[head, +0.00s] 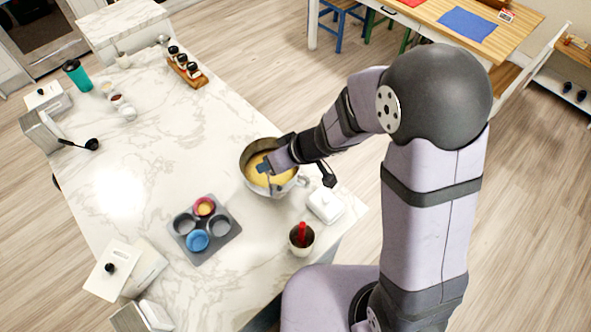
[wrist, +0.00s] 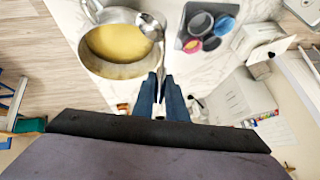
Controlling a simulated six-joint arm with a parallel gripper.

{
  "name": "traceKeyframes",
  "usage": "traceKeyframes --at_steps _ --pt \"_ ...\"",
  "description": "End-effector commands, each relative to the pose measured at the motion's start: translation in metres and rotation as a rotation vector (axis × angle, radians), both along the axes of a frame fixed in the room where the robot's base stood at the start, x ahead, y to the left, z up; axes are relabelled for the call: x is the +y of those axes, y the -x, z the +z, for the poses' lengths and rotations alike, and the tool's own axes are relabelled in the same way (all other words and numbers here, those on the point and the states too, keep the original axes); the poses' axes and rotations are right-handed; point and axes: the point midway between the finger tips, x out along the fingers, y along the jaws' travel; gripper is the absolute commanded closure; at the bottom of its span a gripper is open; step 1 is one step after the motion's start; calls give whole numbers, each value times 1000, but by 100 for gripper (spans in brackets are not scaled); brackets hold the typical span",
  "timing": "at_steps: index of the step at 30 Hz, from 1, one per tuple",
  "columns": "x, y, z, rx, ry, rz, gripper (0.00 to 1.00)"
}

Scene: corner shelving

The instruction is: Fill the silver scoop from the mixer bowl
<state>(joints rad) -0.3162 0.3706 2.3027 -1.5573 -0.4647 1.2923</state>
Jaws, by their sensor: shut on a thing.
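The silver mixer bowl (head: 247,178) stands on the marble counter and holds yellow batter (head: 259,181). It also shows at the upper left of the wrist view (wrist: 90,62). My gripper (head: 265,167) is over the bowl, pointing down. In the wrist view my blue fingers (wrist: 161,92) are shut on the thin handle of the silver scoop (wrist: 151,26). The rounded scoop head shows over the bowl's edge in that view. Whether batter is in the scoop, and how deep it sits, I cannot tell.
A grey muffin tin (head: 222,241) with a blue cup (head: 197,241) and a red cup with yellow inside (head: 204,207) is left of the bowl. A white lidded dish (head: 325,205) and a pot with a red utensil (head: 301,238) stand close. The counter's left middle is clear.

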Motion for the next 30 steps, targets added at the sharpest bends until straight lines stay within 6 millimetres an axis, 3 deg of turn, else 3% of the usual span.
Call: traceKeyframes --at_steps 5,12,18,24,30 --pt "15 -20 12 -148 60 252 100" --pt "9 -51 21 -390 73 651 100" --pt "6 -54 20 -564 24 906 100" --pt "6 -55 19 -706 -24 1044 100" --pt "6 -54 19 -775 -41 1069 100"
